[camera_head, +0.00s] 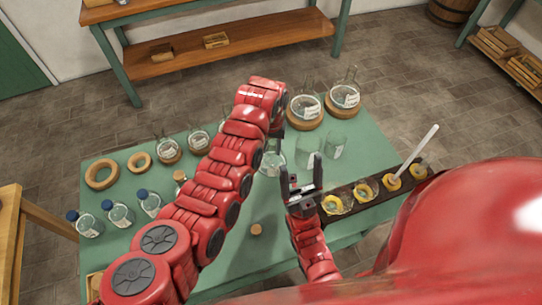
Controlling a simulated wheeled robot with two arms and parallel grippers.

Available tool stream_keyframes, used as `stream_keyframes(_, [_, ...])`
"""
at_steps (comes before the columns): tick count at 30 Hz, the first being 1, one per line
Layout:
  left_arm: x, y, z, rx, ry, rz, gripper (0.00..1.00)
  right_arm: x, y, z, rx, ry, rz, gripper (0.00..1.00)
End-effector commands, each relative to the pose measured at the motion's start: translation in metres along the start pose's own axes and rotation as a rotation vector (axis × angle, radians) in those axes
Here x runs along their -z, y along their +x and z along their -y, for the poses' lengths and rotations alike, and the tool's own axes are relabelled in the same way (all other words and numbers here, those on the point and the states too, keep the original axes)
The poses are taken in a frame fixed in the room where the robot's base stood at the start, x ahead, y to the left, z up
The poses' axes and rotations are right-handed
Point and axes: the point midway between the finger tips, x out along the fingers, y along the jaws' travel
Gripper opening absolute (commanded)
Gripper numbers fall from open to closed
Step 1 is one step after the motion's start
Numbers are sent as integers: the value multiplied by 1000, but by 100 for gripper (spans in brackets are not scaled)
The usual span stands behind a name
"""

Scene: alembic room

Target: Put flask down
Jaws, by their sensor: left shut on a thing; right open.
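My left arm reaches across the green table, and its dark gripper (277,130) points down near the middle. It is shut on the neck of a clear glass flask (271,164), partly hidden by my arm. I cannot tell whether the flask's base touches the table. My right gripper (302,180) is open and empty, its fingers pointing away from me, just in front and right of the flask.
Flasks on cork rings (306,107) line the table's back edge. Clear beakers (309,150) stand right of the held flask. Blue-capped bottles (119,213) and empty rings (102,174) are at left. A dark rack (352,208) with yellow-marked dishes lies at right. A cork (256,229) lies in front.

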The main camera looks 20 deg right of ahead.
Motion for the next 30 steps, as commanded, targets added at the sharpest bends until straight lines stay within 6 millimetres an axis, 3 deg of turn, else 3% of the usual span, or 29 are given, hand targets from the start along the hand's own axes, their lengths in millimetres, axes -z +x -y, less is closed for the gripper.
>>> stream_keyframes(6, [-2, 35, 1, 2, 0, 5, 0, -2, -11, 1, 0, 0, 0, 73])
stream_keyframes(17, [-1, 38, 0, 1, 0, 1, 0, -2, -14, 1, 0, 0, 0, 73])
stream_keyframes(18, [-1, 38, 0, 1, 0, 2, 46, -2, -13, 1, 0, 0, 0, 73])
stream_keyframes(21, [-1, 37, 0, 1, 0, 1, 64, -2, -12, 1, 0, 0, 0, 73])
stream_keyframes(23, [-1, 37, 0, 1, 0, 1, 73, -2, -12, 1, 0, 0, 0, 73])
stream_keyframes(30, [-1, 37, 0, 1, 0, 1, 73, -2, -12, 1, 0, 0, 0, 73])
